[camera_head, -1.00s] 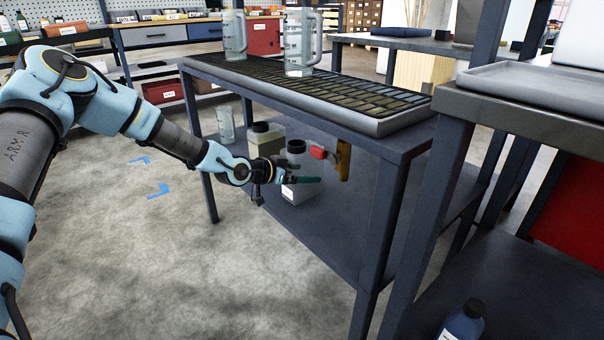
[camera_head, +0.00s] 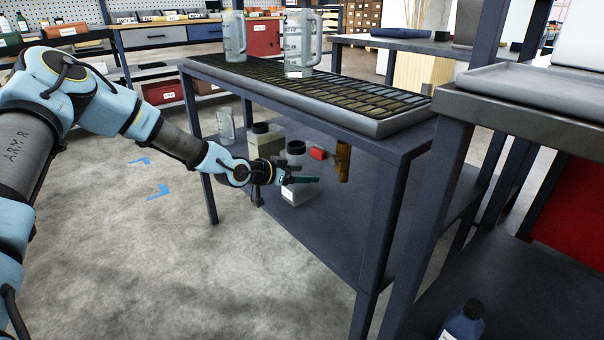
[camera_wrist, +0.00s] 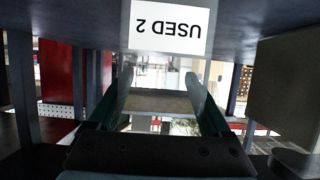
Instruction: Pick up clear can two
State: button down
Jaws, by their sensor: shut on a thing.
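The clear can (camera_head: 297,194) has a black cap and a white label and stands on the lower shelf of the metal table. My gripper (camera_head: 300,181) is at its side, with a green finger across the front of the can. In the wrist view, upside down, the label (camera_wrist: 168,25) reads "USED 2". The two green fingers of my gripper (camera_wrist: 162,85) lie on either side of the clear can body, shut on it. Whether the can's base touches the shelf is hard to tell.
A can with yellowish contents (camera_head: 266,141) stands close behind on the lower shelf (camera_head: 335,225). A clear jug (camera_head: 226,127) is farther left. Two jugs stand on the upper tray (camera_head: 385,122).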

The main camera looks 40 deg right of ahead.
aim_at(302, 142)
dwell(0.3)
notch_tip(302, 142, up, 10)
jog(key=shift+r+p, duration=0.1)
jog(key=shift+p, duration=0.9)
jog(key=shift+a, duration=0.1)
